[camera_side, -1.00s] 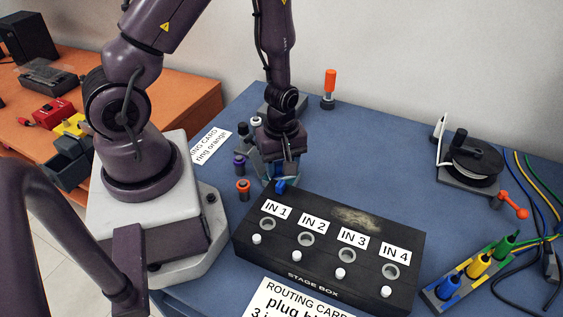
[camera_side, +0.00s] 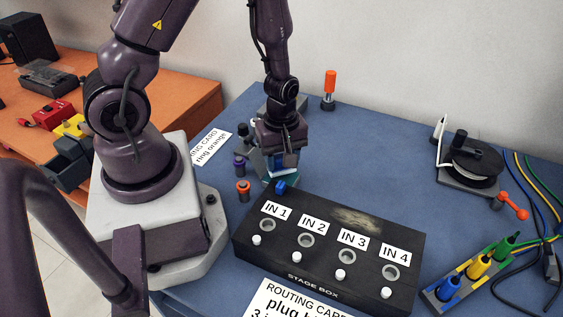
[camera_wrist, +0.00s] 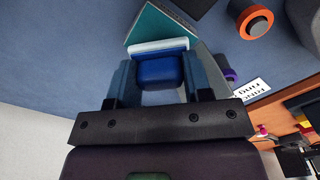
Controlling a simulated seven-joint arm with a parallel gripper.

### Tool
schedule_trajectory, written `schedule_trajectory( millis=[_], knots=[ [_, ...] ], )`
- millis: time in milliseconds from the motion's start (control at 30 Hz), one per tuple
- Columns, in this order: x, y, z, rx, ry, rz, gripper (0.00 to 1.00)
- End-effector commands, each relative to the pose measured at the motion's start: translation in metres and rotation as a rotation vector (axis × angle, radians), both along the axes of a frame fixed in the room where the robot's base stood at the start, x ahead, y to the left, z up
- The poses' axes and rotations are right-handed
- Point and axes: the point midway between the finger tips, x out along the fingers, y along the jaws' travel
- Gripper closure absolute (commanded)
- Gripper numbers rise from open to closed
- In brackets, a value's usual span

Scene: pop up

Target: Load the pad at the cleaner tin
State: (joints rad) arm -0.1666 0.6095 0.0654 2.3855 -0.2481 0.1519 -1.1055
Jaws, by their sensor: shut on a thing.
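My gripper (camera_wrist: 159,82) is shut on a blue block with a white layer along its far side, which I take to be the pad (camera_wrist: 158,70). In the wrist view the white side lies right by a teal slab-like thing (camera_wrist: 150,22), perhaps the cleaner tin; I cannot tell whether they touch. In the side view my gripper (camera_side: 285,163) points down behind the stage box, with a bit of blue and white showing below it. The teal thing (camera_side: 264,168) shows in part beside it; the rest is hidden by my gripper.
The black stage box (camera_side: 325,250) with several sockets stands in front of my gripper, with a small blue thing (camera_side: 281,187) at its back edge. Orange-topped (camera_side: 243,187) and purple (camera_side: 239,163) pieces stand close on the left. The blue table is clear to the right, towards a reel (camera_side: 472,165).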

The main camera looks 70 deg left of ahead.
Motion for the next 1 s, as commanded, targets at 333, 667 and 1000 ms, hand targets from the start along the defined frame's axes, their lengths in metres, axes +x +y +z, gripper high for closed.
schedule_trajectory(
  millis=[333, 667, 1000],
  knots=[
    [0.001, 0.000, 0.029, 0.001, -0.003, -0.001, 0.73],
    [0.000, 0.000, 0.048, 0.000, -0.001, -0.002, 0.73],
    [0.000, 0.000, 0.048, 0.000, 0.000, -0.001, 0.73]
  ],
)
